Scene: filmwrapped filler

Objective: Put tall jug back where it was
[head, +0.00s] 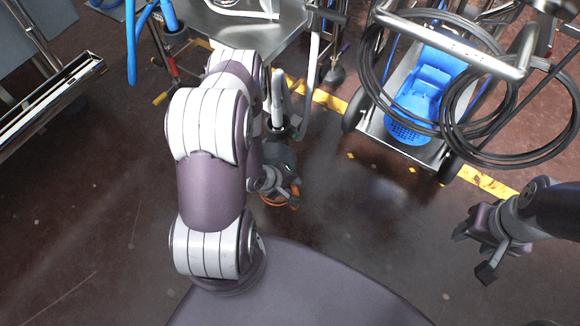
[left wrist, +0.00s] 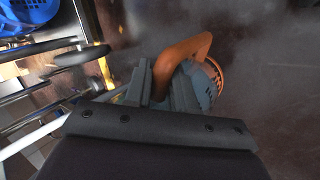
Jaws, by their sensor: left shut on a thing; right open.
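My left gripper (head: 268,184) is mostly hidden behind my left arm in the head view. It is shut on the orange handle of a grey-blue thing with an orange vented end (left wrist: 205,82). I cannot tell surely whether this is the tall jug. In the head view its orange part (head: 281,203) shows just beyond my arm, over the dark floor. In the left wrist view, the fingers (left wrist: 160,85) are around the handle, and the body lies beyond them. My right gripper (head: 474,250) is open and empty at the right, above bare floor.
A steel table (head: 240,30) is at the top. A metal rack (head: 50,105) is at the left. Dark floor (head: 350,235) is clear in the middle.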

